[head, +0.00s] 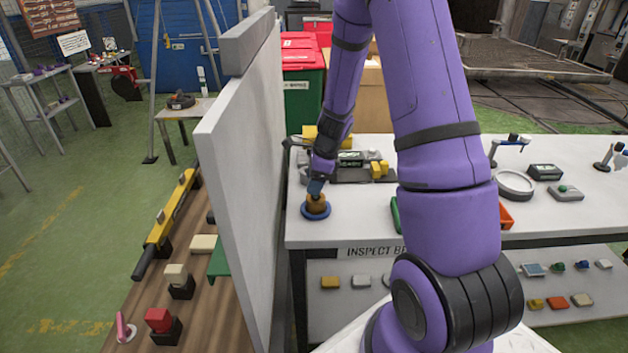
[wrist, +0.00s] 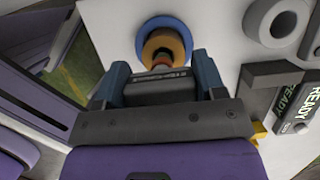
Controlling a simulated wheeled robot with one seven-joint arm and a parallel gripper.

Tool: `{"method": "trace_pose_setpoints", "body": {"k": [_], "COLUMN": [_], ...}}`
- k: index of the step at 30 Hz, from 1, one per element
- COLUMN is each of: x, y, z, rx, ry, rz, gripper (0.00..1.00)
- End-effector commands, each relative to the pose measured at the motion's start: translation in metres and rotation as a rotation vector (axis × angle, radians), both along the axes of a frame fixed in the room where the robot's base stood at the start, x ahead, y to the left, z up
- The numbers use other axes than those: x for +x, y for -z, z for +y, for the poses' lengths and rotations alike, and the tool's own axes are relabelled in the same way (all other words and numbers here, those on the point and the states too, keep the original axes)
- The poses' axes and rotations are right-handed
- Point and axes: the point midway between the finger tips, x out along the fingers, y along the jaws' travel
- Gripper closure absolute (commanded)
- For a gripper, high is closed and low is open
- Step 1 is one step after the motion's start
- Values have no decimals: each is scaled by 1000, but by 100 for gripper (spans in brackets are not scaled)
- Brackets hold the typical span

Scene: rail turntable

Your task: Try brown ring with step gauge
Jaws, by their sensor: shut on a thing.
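The brown ring (head: 317,203) sits on a round blue base (head: 303,212) near the left end of the inspection bench. My gripper (head: 316,188) is right above it, pointing down. In the wrist view my gripper (wrist: 161,83) is shut on the step gauge (wrist: 158,86), a dark block with pale lettering between the fingers. Its grey and red stepped shaft (wrist: 163,58) lines up with the opening of the brown ring (wrist: 178,42), over the blue base (wrist: 148,28). I cannot tell how deep the shaft sits in the ring, if at all.
A pale upright panel (head: 245,190) stands left of the bench (head: 350,230). Behind the gripper is a dark fixture with a READY display (head: 350,158) and yellow blocks (head: 379,169). A pale round ring (head: 515,184) lies farther right. The bench front near the base is clear.

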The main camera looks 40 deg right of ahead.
Motion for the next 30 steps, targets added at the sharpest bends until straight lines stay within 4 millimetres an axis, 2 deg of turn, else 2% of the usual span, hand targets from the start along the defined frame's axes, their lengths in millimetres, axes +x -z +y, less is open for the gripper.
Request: {"method": "trace_pose_setpoints", "body": {"k": [30], "x": [0], "y": [7], "z": [0], "rx": [0], "ry": [0], "rz": [0], "gripper": [64]}}
